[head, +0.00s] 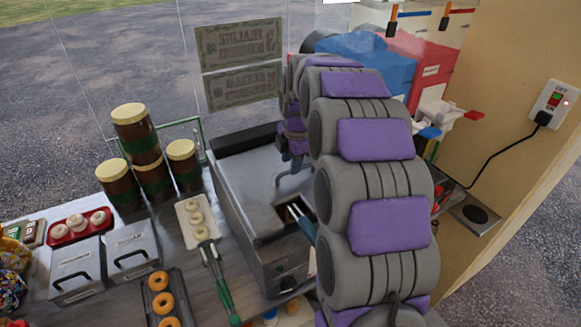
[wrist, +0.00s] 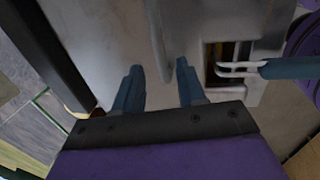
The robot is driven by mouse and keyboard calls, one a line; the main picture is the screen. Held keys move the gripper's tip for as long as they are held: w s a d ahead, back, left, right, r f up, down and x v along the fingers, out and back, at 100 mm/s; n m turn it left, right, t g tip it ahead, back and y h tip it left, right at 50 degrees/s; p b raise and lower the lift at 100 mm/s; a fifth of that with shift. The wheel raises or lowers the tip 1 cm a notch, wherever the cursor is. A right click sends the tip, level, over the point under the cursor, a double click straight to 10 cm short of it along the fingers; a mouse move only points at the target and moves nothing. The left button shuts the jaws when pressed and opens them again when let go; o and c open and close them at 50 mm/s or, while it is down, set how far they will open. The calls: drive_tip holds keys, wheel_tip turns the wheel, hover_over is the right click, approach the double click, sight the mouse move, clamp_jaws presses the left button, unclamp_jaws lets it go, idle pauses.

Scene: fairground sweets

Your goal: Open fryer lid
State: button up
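The fryer (head: 270,262) is a grey metal box left of my arm in the head view. Its flat grey lid (head: 238,190) lies down over the top, and also fills much of the wrist view (wrist: 95,35). A pale curved lid handle (head: 292,180) rises from it; in the wrist view the handle (wrist: 158,42) reaches down toward the gap between my fingertips. My gripper (wrist: 158,68) is open, its two blue fingers apart, one on each side of the handle's end. I cannot tell whether either touches. My arm mostly hides the gripper in the head view.
A blue basket handle (wrist: 292,68) sticks out of a notch beside the lid handle, close to my right finger. Tongs (head: 218,280), a doughnut tray (head: 197,222) and stacked jars (head: 135,135) stand left of the fryer. A wall with a switch (head: 552,100) is at right.

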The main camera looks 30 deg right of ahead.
drive_tip(key=shift+w+d+f, duration=0.15)
drive_tip(key=shift+d+f, duration=1)
drive_tip(key=shift+f, duration=0.05)
drive_tip(key=shift+d, duration=0.3)
drive_tip(key=shift+a, duration=0.65)
drive_tip(key=shift+c, duration=0.5)
drive_tip(key=shift+a+r, duration=0.1)
drive_tip(key=shift+a, duration=0.4)
drive_tip(key=c, duration=0.3)
drive_tip(key=shift+c, duration=0.8)
drive_tip(key=shift+d, duration=0.15)
drive_tip(key=shift+c, duration=0.6)
drive_tip(key=shift+d, duration=0.4)
clamp_jaws()
